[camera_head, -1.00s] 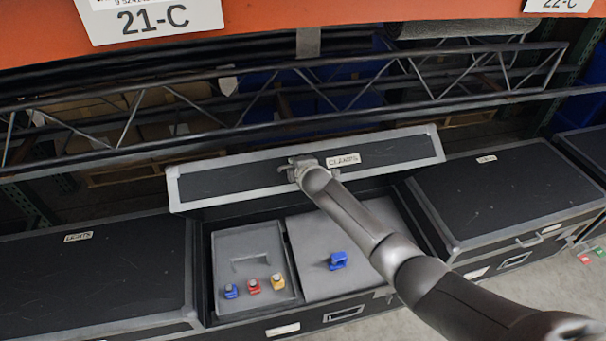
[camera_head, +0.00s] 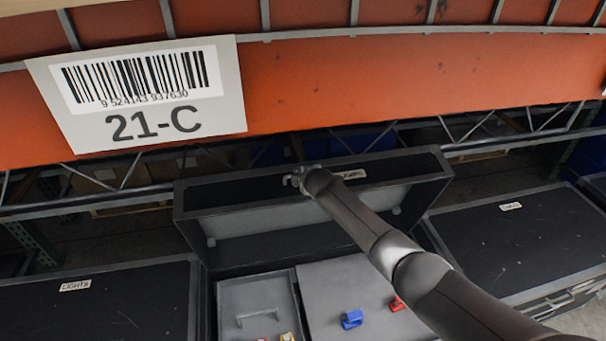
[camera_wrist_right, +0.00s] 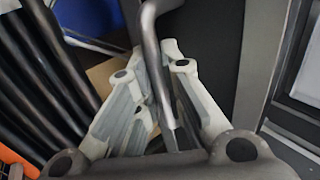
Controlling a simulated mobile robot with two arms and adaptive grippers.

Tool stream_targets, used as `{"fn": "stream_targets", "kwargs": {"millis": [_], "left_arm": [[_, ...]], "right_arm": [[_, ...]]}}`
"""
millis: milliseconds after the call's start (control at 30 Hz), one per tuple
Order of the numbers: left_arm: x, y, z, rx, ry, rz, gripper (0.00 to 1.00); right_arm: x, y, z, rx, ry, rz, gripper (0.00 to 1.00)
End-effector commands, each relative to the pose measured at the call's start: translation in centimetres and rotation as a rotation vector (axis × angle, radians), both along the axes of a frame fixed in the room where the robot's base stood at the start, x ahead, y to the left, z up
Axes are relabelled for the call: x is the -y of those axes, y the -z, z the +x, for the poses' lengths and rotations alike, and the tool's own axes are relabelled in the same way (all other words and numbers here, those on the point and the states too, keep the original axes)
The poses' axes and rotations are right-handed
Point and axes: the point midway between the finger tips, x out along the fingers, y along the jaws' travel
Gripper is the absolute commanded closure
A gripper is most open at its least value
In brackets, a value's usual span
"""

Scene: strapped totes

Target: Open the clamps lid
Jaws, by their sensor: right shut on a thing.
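The black clamps lid (camera_head: 235,197) with grey edging is raised and tilted up at the back of its open case. Its label (camera_head: 350,175) is partly hidden by my right arm. My right gripper (camera_head: 293,181) is at the lid's upper part, left of the label. In the right wrist view its fingers (camera_wrist_right: 158,64) are closed around a grey bar (camera_wrist_right: 153,45), which looks like the lid's handle. My left gripper is out of view.
A black lights case (camera_head: 110,300) stands closed on the left, and another closed black case (camera_head: 520,235) on the right. An orange shelf beam (camera_head: 400,90) with a 21-C label (camera_head: 145,95) crosses above, close over the lid. A metal truss (camera_head: 470,145) runs behind.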

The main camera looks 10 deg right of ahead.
Motion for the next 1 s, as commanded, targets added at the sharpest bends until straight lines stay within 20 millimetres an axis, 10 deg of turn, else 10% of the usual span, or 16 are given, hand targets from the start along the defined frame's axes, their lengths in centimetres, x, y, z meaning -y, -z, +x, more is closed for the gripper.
{"fn": "stream_targets", "kwargs": {"millis": [333, 533, 1000], "left_arm": [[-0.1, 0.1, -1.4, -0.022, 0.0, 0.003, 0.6], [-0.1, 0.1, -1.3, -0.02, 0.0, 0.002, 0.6], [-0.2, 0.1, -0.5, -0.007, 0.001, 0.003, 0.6]], "right_arm": [[-0.1, 0.6, -0.3, -0.011, 0.001, 0.0, 1.0], [-0.1, 0.5, -0.3, -0.01, 0.001, 0.0, 0.69], [0.1, 0.6, -0.3, -0.011, 0.003, -0.003, 0.69]]}}
